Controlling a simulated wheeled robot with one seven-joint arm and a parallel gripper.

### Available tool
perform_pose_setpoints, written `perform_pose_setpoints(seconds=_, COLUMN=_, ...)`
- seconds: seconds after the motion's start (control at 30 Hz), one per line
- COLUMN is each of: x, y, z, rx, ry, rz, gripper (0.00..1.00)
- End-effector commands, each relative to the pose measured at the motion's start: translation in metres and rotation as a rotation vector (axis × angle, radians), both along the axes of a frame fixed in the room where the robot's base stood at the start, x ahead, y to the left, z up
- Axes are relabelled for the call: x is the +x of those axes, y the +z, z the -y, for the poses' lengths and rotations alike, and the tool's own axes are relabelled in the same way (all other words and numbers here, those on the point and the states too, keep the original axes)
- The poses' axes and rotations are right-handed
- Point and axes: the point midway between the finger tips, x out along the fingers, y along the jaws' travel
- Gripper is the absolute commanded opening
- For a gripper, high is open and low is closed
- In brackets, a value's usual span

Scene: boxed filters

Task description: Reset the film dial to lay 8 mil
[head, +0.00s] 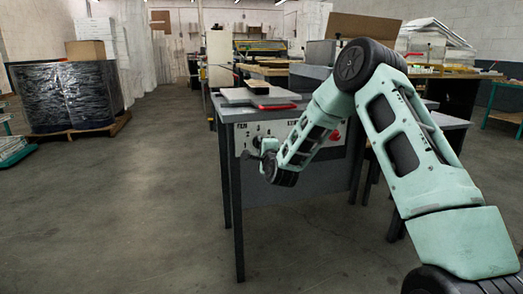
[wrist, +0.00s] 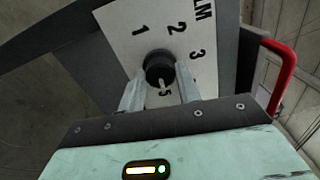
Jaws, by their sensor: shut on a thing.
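The film dial (wrist: 158,64) is a round black knob on a white panel printed with numbers, under lettering that ends in "LM". The 1, 2, 3 and 5 show in the wrist view; no 8 can be read. A pale pointer mark on the knob faces down in the picture, toward the 5. My gripper (wrist: 160,82) is shut on the dial, one finger on each side of it. In the head view my gripper (head: 259,147) is at the left part of the white control panel (head: 308,145), below the "FILM" label, and hides the dial.
The panel is on the front of a grey bench machine (head: 232,111) with dark legs. A red handle (head: 278,106) lies along its top; it also shows at the right in the wrist view (wrist: 280,76). A wrapped pallet (head: 68,97) stands at left. The floor between is clear.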

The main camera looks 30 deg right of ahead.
Motion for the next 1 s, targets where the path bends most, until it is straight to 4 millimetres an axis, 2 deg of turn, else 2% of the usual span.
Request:
perform_pose_setpoints(seconds=0.3, x=-0.0006, y=-0.0010, z=0.0011, rx=0.092, ry=-0.002, rz=0.024, gripper=0.11)
perform_pose_setpoints(seconds=0.77, x=-0.0005, y=-0.0010, z=0.0007, rx=0.103, ry=-0.002, rz=0.027, gripper=0.11)
perform_pose_setpoints(seconds=0.8, x=-0.0005, y=-0.0010, z=0.0008, rx=0.103, ry=-0.002, rz=0.027, gripper=0.39)
perform_pose_setpoints(seconds=0.87, x=-0.0005, y=-0.0010, z=0.0007, rx=0.103, ry=-0.002, rz=0.027, gripper=0.55)
perform_pose_setpoints(seconds=1.0, x=-0.0003, y=-0.0006, z=0.0005, rx=0.102, ry=-0.001, rz=0.027, gripper=0.55)
